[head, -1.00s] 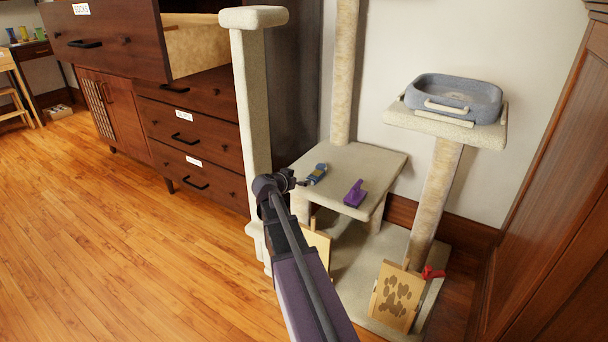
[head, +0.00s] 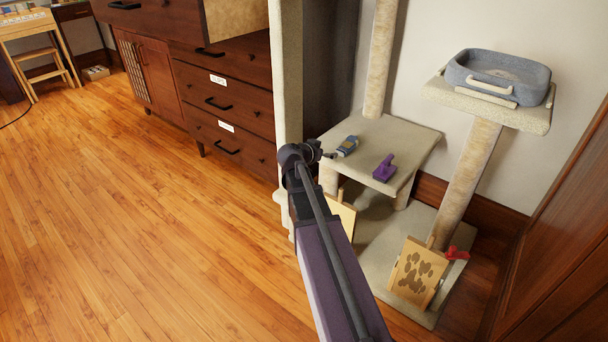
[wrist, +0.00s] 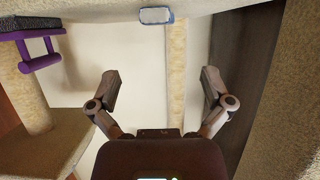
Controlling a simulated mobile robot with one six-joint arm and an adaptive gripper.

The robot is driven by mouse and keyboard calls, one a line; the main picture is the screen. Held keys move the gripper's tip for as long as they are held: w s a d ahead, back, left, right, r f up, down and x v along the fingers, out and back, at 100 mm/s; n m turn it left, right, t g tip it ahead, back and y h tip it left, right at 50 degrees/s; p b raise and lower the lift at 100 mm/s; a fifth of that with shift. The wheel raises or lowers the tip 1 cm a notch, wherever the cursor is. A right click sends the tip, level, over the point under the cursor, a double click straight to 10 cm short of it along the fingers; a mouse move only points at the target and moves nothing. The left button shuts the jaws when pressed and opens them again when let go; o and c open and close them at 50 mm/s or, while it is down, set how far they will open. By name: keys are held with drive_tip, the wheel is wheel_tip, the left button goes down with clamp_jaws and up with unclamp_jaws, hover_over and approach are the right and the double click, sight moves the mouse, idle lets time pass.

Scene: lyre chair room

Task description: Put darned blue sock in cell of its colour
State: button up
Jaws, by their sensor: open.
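No sock that I can make out for certain shows in either view. A small blue and grey object (head: 347,146) lies on the low carpeted platform of the cat tree; I cannot tell what it is. A pale, blue-edged end (wrist: 156,15) shows at the top of the wrist view, probably the same object. My gripper (head: 328,155) is at the left edge of that platform in the head view. In the wrist view my gripper (wrist: 160,82) is open, with nothing between its fingers. The pulled-out top drawer (head: 236,22) is cut off by the frame, and its inside is hidden.
A purple object (head: 385,168) lies on the platform (head: 410,142). A grey bed (head: 500,78) sits on the higher perch. A paw-print board (head: 417,273) leans below. Floor is clear at left.

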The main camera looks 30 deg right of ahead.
drive_tip(key=s+a+f+n+g+y, duration=0.1)
drive_tip(key=s+a+f+n+y, duration=0.2)
drive_tip(key=s+a, duration=0.3)
drive_tip(key=s+a+f+n+g+y, duration=0.2)
drive_tip(key=s+a+f+n+y, duration=0.2)
drive_tip(key=a, duration=1.1)
drive_tip(key=s+a+f+n+g+y, duration=0.2)
drive_tip(key=s+a+f+n+y, duration=0.2)
drive_tip(key=a, duration=0.7)
drive_tip(key=s+n+y, duration=0.1)
drive_tip(key=s+n, duration=0.1)
drive_tip(key=s, duration=0.1)
drive_tip(key=shift+s+f, duration=0.2)
drive_tip(key=shift+s, duration=0.1)
drive_tip(key=shift+a+r, duration=0.1)
drive_tip(key=shift+r, duration=0.05)
wheel_tip(320, 180, up, 13)
drive_tip(key=p, duration=1.3)
drive_tip(key=c, duration=0.6)
